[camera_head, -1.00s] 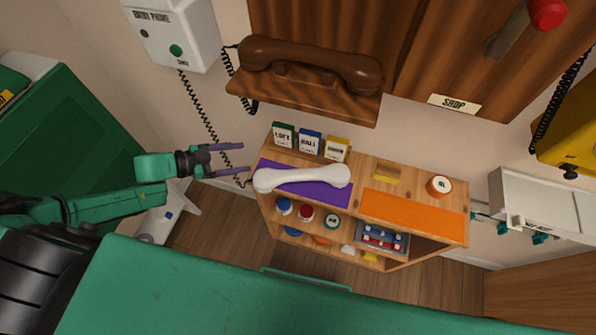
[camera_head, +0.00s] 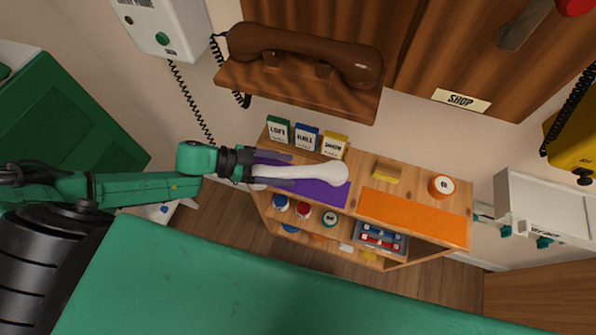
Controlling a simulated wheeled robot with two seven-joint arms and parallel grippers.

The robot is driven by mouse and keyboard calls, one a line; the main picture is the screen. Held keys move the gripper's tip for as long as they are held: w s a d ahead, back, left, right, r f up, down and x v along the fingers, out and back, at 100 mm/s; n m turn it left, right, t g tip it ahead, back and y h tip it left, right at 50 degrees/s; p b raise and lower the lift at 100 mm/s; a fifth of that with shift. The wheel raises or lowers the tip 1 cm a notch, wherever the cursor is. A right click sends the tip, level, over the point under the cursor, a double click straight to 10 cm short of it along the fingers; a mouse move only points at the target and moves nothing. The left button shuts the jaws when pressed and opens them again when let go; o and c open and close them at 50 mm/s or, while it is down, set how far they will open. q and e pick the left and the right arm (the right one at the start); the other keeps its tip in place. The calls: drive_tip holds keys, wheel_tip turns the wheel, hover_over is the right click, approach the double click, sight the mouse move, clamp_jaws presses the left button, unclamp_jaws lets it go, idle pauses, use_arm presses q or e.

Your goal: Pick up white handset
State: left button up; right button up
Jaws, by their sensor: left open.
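The white handset (camera_head: 308,173) lies on a purple mat (camera_head: 330,193) on top of the wooden shelf unit. Its right end shows clearly. My left gripper (camera_head: 286,171) has come in from the left, with its open fingers on either side of the handset's left end. The gripper hides part of that end, and I cannot tell whether the fingers touch it. My right gripper is not in view.
Several small labelled boxes (camera_head: 306,138) stand just behind the handset. An orange mat (camera_head: 412,217), a yellow block (camera_head: 388,172) and a round white-topped tin (camera_head: 441,186) are to the right.

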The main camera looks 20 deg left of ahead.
sight(294, 170)
use_arm(q)
drive_tip(key=x, duration=0.3)
drive_tip(key=shift+d+r, duration=0.15)
drive_tip(key=shift+d, duration=0.05)
drive_tip(key=shift+w+d+f, duration=0.1)
drive_tip(key=shift+d+f, duration=0.2)
clamp_jaws()
